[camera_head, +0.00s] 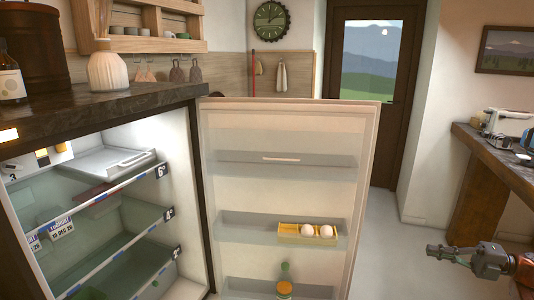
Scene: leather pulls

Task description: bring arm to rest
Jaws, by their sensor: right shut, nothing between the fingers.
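My right gripper (440,251) comes in at the lower right edge of the head view, pointing left. It is shut and empty, over the floor and to the right of the open fridge door (278,190). It does not touch the door. My left gripper does not show.
The open fridge (180,200) has glass shelves under a dark counter (110,110). A wooden counter (490,160) with appliances stands at right. Grey floor (400,240) lies clear between.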

